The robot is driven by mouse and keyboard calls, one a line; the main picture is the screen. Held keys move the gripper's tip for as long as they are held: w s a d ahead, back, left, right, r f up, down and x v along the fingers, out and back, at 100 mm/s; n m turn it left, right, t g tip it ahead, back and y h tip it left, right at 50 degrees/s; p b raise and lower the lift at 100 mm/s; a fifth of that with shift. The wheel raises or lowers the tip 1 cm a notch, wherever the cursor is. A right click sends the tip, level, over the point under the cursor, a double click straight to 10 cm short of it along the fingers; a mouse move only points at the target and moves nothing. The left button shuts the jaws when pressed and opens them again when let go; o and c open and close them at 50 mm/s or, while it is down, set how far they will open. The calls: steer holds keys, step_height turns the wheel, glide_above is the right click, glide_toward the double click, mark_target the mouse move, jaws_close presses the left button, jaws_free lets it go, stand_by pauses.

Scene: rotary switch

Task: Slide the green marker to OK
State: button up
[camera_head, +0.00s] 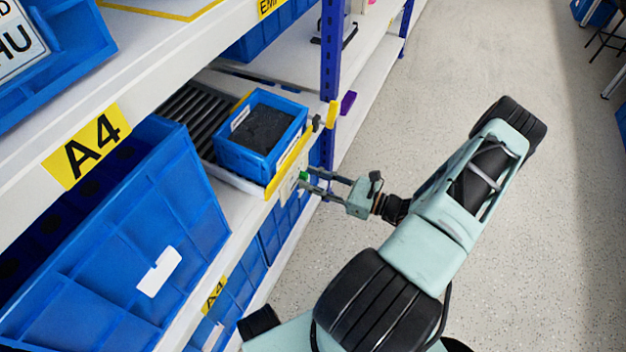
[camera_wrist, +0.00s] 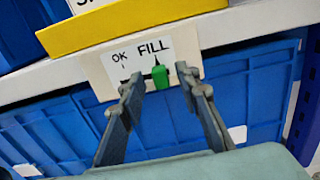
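The green marker (camera_wrist: 160,77) sits on a white panel (camera_wrist: 103,72) on the shelf's front edge. It is just below the tick under FILL (camera_wrist: 153,47). The OK label (camera_wrist: 121,56) is to its left in the wrist view. My gripper (camera_wrist: 160,86) is open, with one finger on each side of the marker and visible gaps between. Whether the fingertips touch the panel I cannot tell. In the head view my gripper (camera_head: 308,179) reaches left to the shelf edge, and the green marker (camera_head: 303,175) shows small between its fingers.
A blue bin (camera_head: 243,164) with dark contents stands on the shelf above the panel, behind a yellow strip (camera_head: 290,162). Large blue bins (camera_head: 130,230) fill the shelf at left. A blue post (camera_head: 330,75) stands beyond. The floor (camera_head: 540,200) at right is clear.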

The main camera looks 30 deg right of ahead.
jaws_close()
stand_by(0.4)
steer(key=s+a+p, duration=0.1)
steer(key=s+a, duration=0.1)
steer(key=a, duration=0.1)
steer(key=shift+s+a+r+p, duration=0.1)
steer(key=shift+s+a+p, duration=0.15)
steer(key=shift+s+p, duration=0.1)
steer(key=shift+s+a, duration=0.15)
steer(key=shift+a, duration=0.15)
jaws_free()
